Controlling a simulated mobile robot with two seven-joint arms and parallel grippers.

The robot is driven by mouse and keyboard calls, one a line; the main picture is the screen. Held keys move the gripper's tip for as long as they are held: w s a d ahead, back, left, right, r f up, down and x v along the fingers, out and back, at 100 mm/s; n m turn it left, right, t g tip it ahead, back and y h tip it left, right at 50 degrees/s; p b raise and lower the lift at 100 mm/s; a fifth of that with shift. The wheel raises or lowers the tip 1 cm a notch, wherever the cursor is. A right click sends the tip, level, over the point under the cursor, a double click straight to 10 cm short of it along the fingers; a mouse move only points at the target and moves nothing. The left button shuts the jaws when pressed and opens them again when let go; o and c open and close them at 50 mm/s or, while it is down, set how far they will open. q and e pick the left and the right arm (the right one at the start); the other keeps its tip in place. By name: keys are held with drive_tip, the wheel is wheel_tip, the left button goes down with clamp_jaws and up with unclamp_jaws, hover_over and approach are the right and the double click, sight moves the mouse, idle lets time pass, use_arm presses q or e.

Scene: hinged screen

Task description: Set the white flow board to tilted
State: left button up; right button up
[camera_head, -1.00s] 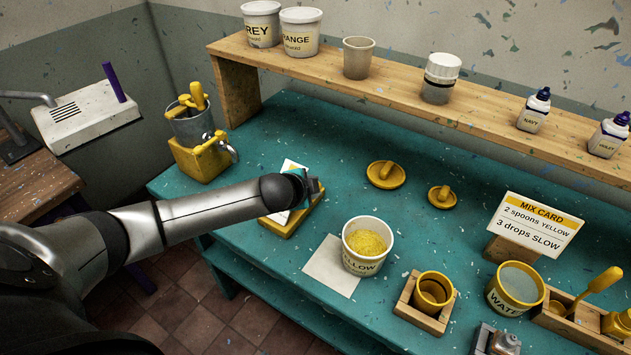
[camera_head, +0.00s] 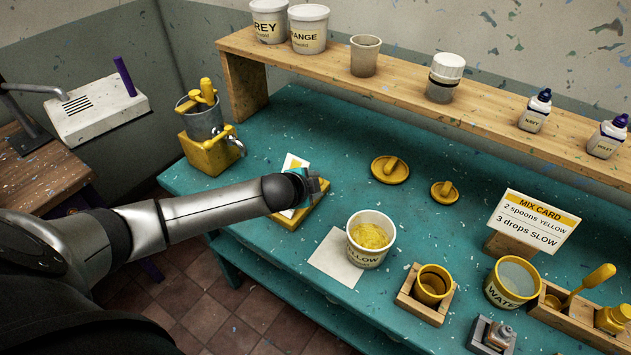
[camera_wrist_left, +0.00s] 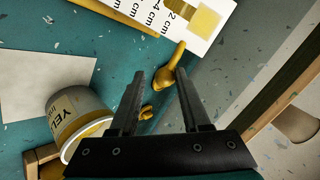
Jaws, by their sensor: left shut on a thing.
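The white flow board (camera_head: 292,163) lies on a yellow base (camera_head: 311,218) on the teal table, partly hidden behind my left arm. In the left wrist view the board (camera_wrist_left: 178,12), with its cm marks and a yellow square, fills the top edge. My left gripper (camera_head: 318,184) is at the board's right side in the head view. In the wrist view its fingers (camera_wrist_left: 160,76) are shut on a yellow knob (camera_wrist_left: 172,66) near the board's edge; whether the knob joins the board is unclear. The board's exact angle is hard to tell. My right gripper is out of view.
The YELLOW tub (camera_head: 370,240) and white paper (camera_head: 335,262) stand right of the board. Two yellow lids (camera_head: 390,170) lie behind. A yellow block with a metal cup (camera_head: 203,124) stands at the left. A wooden shelf (camera_head: 400,88) runs along the back.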

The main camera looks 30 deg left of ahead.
use_arm(q)
drive_tip(key=o, duration=0.3)
drive_tip(key=shift+s+f, duration=0.25)
drive_tip(key=shift+f, duration=0.05)
drive_tip(key=shift+o, duration=0.2)
drive_tip(key=shift+a+r, duration=0.1)
drive_tip(key=shift+w+r, duration=0.15)
drive_tip(key=shift+r, duration=0.05)
drive_tip(key=p+v, duration=0.1)
drive_tip(key=v, duration=1.4)
